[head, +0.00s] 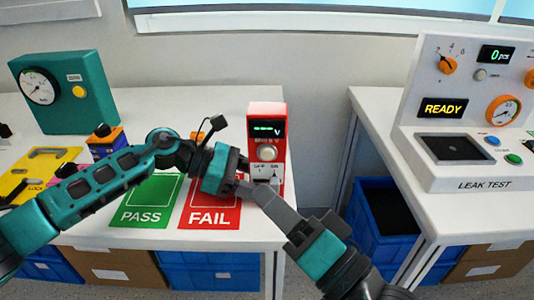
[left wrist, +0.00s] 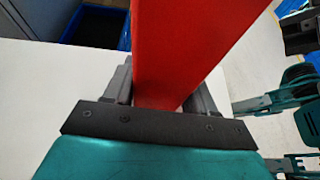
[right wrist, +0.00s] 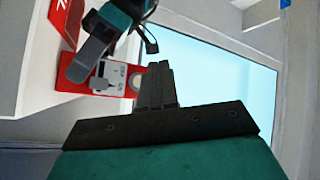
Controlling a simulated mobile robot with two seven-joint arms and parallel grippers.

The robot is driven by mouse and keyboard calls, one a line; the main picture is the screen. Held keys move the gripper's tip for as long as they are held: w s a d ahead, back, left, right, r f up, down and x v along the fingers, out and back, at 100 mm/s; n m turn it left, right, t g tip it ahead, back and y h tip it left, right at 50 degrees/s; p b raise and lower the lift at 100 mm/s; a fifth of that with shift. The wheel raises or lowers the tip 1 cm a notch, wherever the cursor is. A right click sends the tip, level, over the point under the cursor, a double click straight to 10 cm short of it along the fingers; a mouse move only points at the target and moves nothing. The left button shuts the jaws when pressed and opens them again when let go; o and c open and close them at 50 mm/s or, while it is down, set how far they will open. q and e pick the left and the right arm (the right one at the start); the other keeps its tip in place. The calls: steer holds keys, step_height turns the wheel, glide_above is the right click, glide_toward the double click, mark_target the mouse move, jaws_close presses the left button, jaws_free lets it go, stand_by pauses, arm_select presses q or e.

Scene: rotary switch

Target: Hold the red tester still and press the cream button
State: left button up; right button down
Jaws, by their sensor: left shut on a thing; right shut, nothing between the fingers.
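The red tester (head: 281,150) stands upright near the table's front right corner. Its dark display shows green dashes and a V.
The green PASS mat (head: 146,200) and red FAIL mat (head: 208,215) lie left of the tester. A teal gauge box (head: 65,90) and yellow plate (head: 30,172) are further left. A leak test station (head: 470,185) stands on the right table, across a gap with a blue bin (head: 362,225).

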steer(key=shift+w, duration=2.8)
steer(key=shift+w, duration=0.4)
steer(key=shift+w, duration=0.45)
steer(key=shift+s, duration=0.2)
stand_by(0.5)
steer(key=shift+s, duration=0.65)
steer(key=s, duration=0.5)
